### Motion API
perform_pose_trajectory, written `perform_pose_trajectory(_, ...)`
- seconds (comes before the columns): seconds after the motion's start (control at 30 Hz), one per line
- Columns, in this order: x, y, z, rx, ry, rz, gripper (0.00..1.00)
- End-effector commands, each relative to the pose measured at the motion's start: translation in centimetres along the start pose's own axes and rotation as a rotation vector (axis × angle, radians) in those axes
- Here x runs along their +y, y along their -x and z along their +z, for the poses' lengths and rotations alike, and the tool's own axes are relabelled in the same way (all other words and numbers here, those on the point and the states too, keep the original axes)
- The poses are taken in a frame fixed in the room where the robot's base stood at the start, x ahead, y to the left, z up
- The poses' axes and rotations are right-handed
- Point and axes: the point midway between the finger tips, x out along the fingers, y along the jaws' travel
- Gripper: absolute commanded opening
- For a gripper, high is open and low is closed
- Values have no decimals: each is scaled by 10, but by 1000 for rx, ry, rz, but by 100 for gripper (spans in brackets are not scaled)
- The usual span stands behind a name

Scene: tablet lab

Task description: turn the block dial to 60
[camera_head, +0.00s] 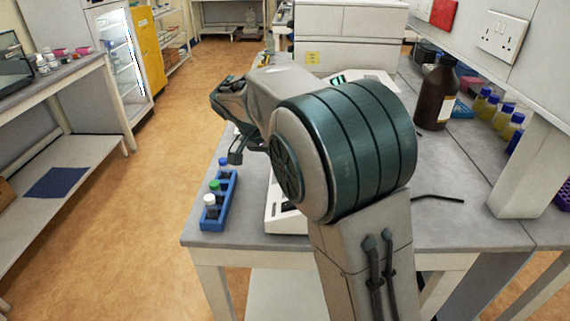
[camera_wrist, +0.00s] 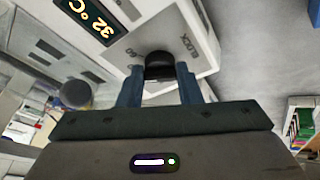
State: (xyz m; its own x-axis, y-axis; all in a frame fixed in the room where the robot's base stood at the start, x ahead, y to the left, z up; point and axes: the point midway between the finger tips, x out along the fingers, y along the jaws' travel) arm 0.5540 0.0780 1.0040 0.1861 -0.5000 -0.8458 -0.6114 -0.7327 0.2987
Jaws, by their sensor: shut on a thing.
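The block dial (camera_wrist: 160,60) is a black knob on a white instrument (camera_wrist: 190,22) in the wrist view. Lettering ending in "LOCK" is printed beside it, with a partly hidden mark near the left finger. My gripper (camera_wrist: 160,78) has its two blue fingers on either side of the dial, shut on it. The dial's pointer is hidden. A dark display (camera_wrist: 91,16) on the instrument reads 32 °C. In the head view my arm hides the dial and most of the white instrument (camera_head: 284,216); part of my gripper (camera_head: 237,155) shows at the arm's left.
A blue rack (camera_head: 222,213) with several capped vials stands at the bench's left edge. A brown bottle (camera_head: 435,95) and several blue-capped bottles (camera_head: 503,117) stand at the right. A black rod (camera_head: 438,198) lies on the bench. The floor at left is open.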

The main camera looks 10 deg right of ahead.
Motion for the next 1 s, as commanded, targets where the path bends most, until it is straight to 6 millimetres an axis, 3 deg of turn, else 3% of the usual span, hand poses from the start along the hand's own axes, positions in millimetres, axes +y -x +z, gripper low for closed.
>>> perform_pose_trajectory(0.5,-4,0,0,0,-394,124,9)
perform_pose_trajectory(1.0,-5,0,-1,-1,-525,164,9)
